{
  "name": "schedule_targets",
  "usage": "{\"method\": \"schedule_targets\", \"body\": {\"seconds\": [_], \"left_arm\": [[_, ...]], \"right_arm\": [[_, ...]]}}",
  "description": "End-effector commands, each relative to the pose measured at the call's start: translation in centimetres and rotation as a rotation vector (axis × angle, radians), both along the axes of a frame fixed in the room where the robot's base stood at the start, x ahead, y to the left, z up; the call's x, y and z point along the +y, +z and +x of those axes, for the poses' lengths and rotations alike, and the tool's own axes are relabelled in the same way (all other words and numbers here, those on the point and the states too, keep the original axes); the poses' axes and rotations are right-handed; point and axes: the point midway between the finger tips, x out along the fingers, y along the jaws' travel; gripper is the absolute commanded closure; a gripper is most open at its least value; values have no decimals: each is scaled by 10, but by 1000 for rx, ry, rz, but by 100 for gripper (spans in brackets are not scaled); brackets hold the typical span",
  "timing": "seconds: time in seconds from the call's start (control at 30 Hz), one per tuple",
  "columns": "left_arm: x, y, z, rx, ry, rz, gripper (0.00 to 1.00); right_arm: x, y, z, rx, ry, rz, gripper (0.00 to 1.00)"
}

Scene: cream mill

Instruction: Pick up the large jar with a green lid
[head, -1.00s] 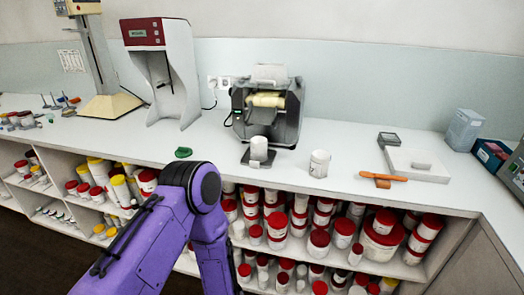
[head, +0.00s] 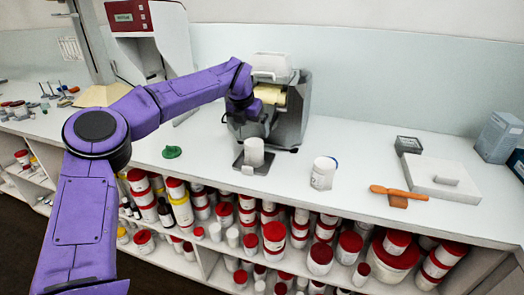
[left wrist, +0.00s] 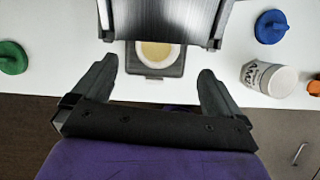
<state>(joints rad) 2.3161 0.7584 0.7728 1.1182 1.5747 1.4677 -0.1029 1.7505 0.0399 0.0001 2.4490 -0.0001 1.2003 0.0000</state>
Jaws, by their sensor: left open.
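A white open jar (head: 254,153) stands upright on the small platform of the grey mill. In the left wrist view the jar (left wrist: 157,53) shows from above, with pale cream inside and no lid on it. A green lid (head: 172,152) lies on the counter to its left; it also shows in the left wrist view (left wrist: 12,57). My left gripper (left wrist: 158,66) is open and empty, its fingers spread on either side of the jar in that view, not visibly touching it. In the head view its fingers are hard to tell against the mill. My right gripper is out of view.
The mill (head: 290,110) stands close behind the jar. An orange tool (head: 398,192) and a scale (head: 440,176) lie farther right. Shelves of red-lidded jars are below the counter.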

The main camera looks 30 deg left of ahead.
Motion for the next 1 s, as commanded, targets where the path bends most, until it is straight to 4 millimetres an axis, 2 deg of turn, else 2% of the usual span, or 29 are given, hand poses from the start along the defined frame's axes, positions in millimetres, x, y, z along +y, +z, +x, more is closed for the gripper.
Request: {"method": "schedule_targets", "body": {"seconds": [0.07,0.2,0.37,0.5,0.6,0.87,0.9,0.97,1.0], "left_arm": [[2,-6,3,-4,9,-17,0],[7,-30,11,-2,13,-15,0],[10,-48,16,-2,16,-14,0],[12,-72,22,1,14,-12,0],[12,-87,28,-2,11,-12,0],[12,-95,31,-5,10,-12,0],[11,-95,31,-5,10,-12,6],[11,-95,31,-5,9,-12,26],[11,-95,31,-5,9,-12,39]], "right_arm": [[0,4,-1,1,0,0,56],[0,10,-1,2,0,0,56],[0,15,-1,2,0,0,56],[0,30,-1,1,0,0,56],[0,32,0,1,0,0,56],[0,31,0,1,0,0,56],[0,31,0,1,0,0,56],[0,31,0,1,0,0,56],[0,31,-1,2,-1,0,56]]}}
